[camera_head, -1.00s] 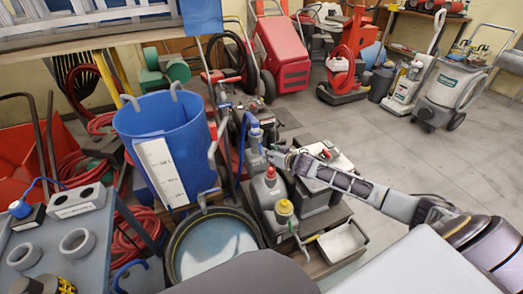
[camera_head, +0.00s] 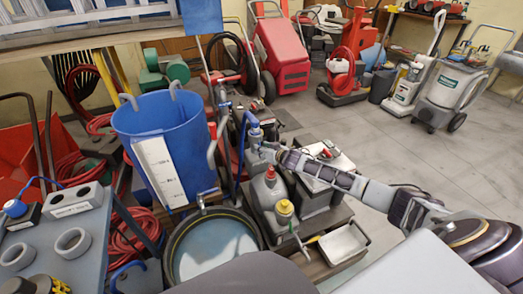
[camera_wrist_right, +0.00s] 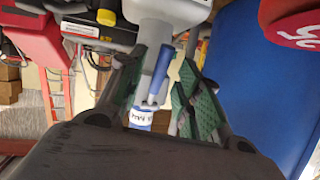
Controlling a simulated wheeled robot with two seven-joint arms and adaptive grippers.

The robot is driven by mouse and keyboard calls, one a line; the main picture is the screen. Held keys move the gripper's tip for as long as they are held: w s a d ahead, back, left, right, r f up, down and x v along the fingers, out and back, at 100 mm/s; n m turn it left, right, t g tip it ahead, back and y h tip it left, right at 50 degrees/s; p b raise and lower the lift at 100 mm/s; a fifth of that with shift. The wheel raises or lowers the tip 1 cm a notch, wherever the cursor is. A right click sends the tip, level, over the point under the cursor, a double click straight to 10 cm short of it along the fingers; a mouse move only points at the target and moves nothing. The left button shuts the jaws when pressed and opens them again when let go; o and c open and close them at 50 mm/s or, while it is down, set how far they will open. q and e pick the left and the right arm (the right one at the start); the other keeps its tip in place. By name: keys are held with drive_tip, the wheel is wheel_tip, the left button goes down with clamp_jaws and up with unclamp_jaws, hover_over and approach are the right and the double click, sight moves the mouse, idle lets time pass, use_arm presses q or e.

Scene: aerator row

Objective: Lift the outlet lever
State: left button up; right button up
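A grey outlet pipe with a blue lever (camera_wrist_right: 171,74) shows between my right gripper's fingers in the right wrist view. A blue collar with a white label (camera_wrist_right: 140,116) sits below it. In the head view the grey outlet with its blue top (camera_head: 254,128) stands right of the blue tank (camera_head: 160,125). My right gripper (camera_head: 268,150) reaches it from the right. Its green-padded fingers (camera_wrist_right: 166,95) are apart, one on each side of the lever and pipe; I cannot tell whether either touches. My left gripper is not in view.
A round black-rimmed tub (camera_head: 180,265) of pale water stands below the blue tank. A grey canister with a red cap (camera_head: 268,190) and a metal tray (camera_head: 343,244) stand close under my right arm. Red hoses lie at left.

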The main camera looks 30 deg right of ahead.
drive_tip(key=shift+w+a+f, duration=0.1)
drive_tip(key=shift+w+f, duration=0.15)
drive_tip(key=shift+w, duration=0.4)
clamp_jaws()
